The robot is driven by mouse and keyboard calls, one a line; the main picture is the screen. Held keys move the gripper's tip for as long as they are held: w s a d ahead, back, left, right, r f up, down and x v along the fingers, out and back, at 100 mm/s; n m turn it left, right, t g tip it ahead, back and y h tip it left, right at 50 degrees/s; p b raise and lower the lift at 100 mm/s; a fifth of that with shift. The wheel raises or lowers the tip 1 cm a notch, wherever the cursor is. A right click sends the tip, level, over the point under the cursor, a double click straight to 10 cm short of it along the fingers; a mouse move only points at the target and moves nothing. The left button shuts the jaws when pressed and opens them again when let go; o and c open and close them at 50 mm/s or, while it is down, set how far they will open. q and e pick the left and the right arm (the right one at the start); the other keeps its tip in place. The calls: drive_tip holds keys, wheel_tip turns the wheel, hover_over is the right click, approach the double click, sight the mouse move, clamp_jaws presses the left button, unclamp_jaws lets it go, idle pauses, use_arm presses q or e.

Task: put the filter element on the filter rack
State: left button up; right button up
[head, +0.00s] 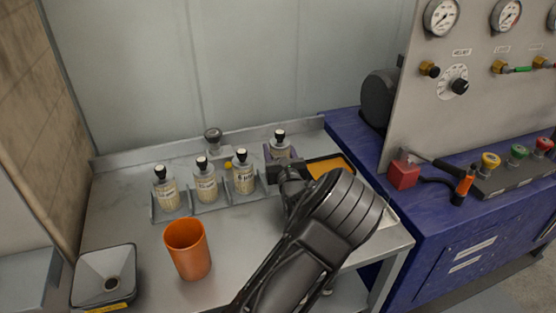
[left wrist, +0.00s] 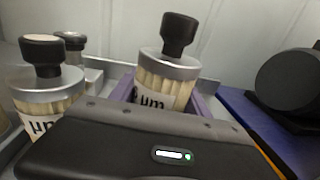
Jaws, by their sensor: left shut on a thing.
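Several filter elements with pale pleated bodies, metal collars and black knobs are in view. Three of them (head: 165,190) (head: 206,182) (head: 243,174) stand upright in a row in the grey rack (head: 225,200). Another filter element (head: 280,147) is at the row's right end, beside a purple holder (head: 267,152); it also shows in the left wrist view (left wrist: 165,75), with purple sides (left wrist: 205,108) around it. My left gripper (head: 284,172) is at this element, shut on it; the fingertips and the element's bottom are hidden. My right gripper is not in view.
An orange cup (head: 187,250) and a grey funnel-like tray (head: 104,276) stand at the front left. A black-rimmed orange tray (head: 328,167) lies right of my gripper. A blue bench (head: 430,215) with a gauge panel borders the table on the right. A wall closes the back.

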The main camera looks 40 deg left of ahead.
use_arm(q)
drive_tip(key=shift+f, duration=1.85)
drive_tip(key=shift+f, duration=0.1)
drive_tip(key=o, duration=1.6)
drive_tip(key=shift+s+d, duration=0.15)
drive_tip(key=shift+d, duration=0.05)
drive_tip(key=b+v, duration=0.1)
drive_tip(key=v, duration=1)
drive_tip(key=shift+s+d, duration=0.2)
drive_tip(key=shift+s, duration=0.05)
